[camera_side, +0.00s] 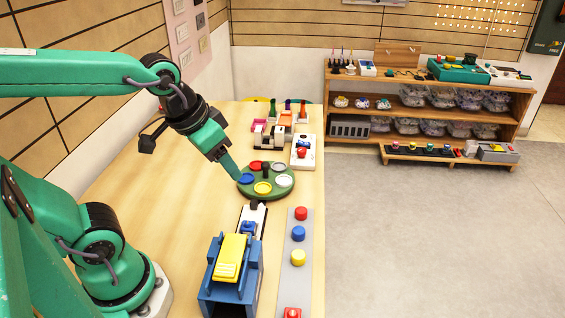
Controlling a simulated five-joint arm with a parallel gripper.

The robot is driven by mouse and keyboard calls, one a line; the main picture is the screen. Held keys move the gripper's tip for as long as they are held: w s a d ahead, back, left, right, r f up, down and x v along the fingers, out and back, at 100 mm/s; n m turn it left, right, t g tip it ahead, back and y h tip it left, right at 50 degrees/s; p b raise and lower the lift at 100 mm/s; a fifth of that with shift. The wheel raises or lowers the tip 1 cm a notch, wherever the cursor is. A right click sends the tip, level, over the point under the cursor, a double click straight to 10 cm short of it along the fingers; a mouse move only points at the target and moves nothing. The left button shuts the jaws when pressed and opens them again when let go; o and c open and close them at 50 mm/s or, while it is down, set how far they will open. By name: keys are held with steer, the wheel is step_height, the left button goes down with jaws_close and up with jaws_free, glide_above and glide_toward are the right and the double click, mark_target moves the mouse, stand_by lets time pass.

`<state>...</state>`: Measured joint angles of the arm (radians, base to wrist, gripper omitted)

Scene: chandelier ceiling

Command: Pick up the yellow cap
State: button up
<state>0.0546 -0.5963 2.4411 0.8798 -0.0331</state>
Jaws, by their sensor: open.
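A yellow cap (298,258) stands on a long grey strip (296,277) near the table's right edge, in line with a blue cap (298,233) and a red cap (301,213). A yellow round piece (263,188) also lies on the green round tray (250,194), at its near side. My gripper (236,174) is open and points down to the right at the left edge of this tray. It holds nothing that I can see, and is well behind and left of the strip's yellow cap. The gap between its fingers is hard to make out.
A blue stand with a yellow top (231,258) is left of the strip. A white block with a red button (303,153) and several small devices stand behind the green tray. The table's left part is clear. A wooden shelf (430,85) stands beyond.

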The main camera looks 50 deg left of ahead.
steer(key=w+d+f+g, duration=0.3)
steer(key=w+d+f, duration=0.3)
steer(key=w, duration=0.1)
steer(key=m+g, duration=0.1)
steer(key=g, duration=0.1)
glide_above(298, 254)
step_height(298, 254, down, 9)
steer(key=shift+a+r, duration=0.1)
steer(key=shift+r, duration=0.05)
steer(key=shift+w+d+f, duration=0.1)
steer(key=shift+d+f, duration=0.1)
steer(key=shift+f, duration=0.15)
steer(key=shift+f, duration=1.3)
steer(key=shift+f, duration=2.6)
steer(key=shift+c, duration=0.3)
